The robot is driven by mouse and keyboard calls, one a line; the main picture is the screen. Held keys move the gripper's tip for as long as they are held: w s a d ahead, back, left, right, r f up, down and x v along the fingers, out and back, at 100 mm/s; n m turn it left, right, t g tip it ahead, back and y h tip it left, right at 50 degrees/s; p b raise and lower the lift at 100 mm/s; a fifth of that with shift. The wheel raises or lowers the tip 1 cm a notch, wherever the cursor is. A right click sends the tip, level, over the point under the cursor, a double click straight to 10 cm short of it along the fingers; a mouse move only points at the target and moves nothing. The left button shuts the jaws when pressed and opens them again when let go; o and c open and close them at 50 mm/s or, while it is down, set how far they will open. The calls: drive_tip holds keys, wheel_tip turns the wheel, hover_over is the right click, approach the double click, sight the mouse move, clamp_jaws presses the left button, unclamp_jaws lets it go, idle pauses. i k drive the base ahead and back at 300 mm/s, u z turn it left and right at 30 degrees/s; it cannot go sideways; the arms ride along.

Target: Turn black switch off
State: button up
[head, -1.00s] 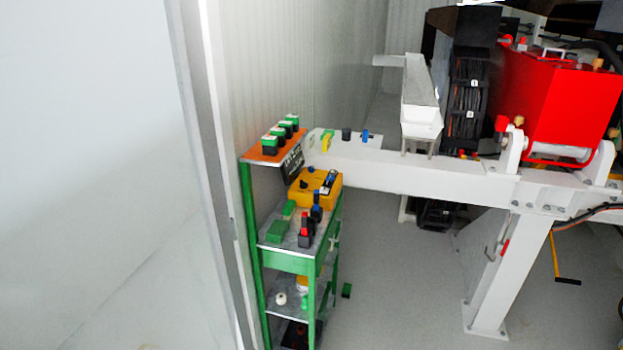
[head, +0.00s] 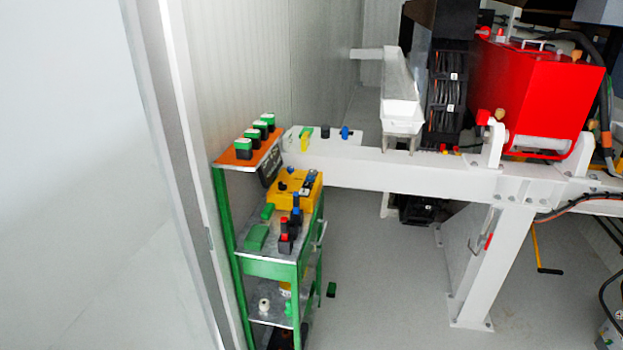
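A small black switch (head: 325,132) stands on a white plate (head: 358,137) at the left end of the long white beam. A yellow switch (head: 304,142) is to its left and a blue switch (head: 345,133) to its right. The black switch is too small here to tell its position. My gripper is not in view.
A green shelf rack (head: 268,268) stands left of the beam, holding a yellow control box (head: 305,180) and several green and black items. A white housing (head: 401,95) and a red box (head: 535,100) rise along the beam.

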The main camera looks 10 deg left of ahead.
sight(282, 186)
drive_tip(key=z, duration=0.3)
drive_tip(key=i, duration=2.85)
drive_tip(key=u, duration=1.05)
